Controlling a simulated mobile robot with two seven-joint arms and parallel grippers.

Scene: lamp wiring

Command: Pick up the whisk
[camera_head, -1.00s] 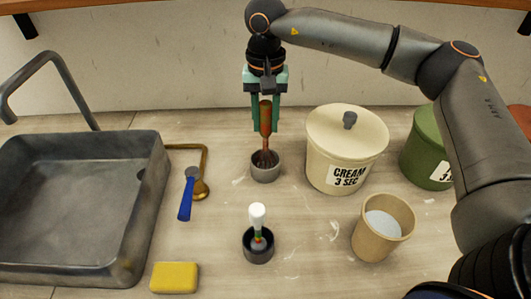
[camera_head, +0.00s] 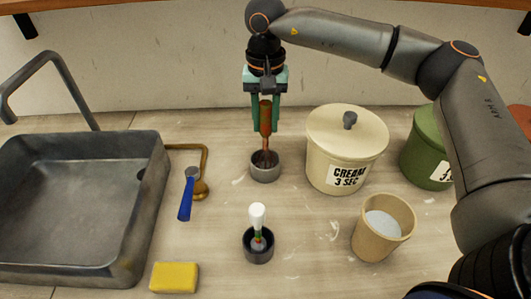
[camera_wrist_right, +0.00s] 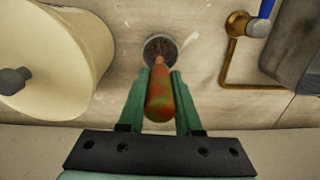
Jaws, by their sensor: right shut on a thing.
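The whisk (camera_head: 265,117) has a reddish-brown handle and stands upright, its lower end inside a small grey cup (camera_head: 265,174). My right gripper (camera_head: 265,127) points straight down with its green fingers on either side of the handle and is shut on it. In the right wrist view the handle (camera_wrist_right: 160,95) lies between the two fingers (camera_wrist_right: 161,75), above the cup (camera_wrist_right: 159,48). The whisk's wire end is mostly hidden in the cup. My left gripper is not in view.
A cream canister (camera_head: 345,160) stands close right of the cup, with a green canister (camera_head: 425,155) beyond. A tan cup (camera_head: 382,235), a dark cup (camera_head: 258,252) with a white-handled tool, and a yellow sponge (camera_head: 174,278) are in front. A brass tap with a blue lever (camera_head: 185,205) and a sink (camera_head: 70,210) are left.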

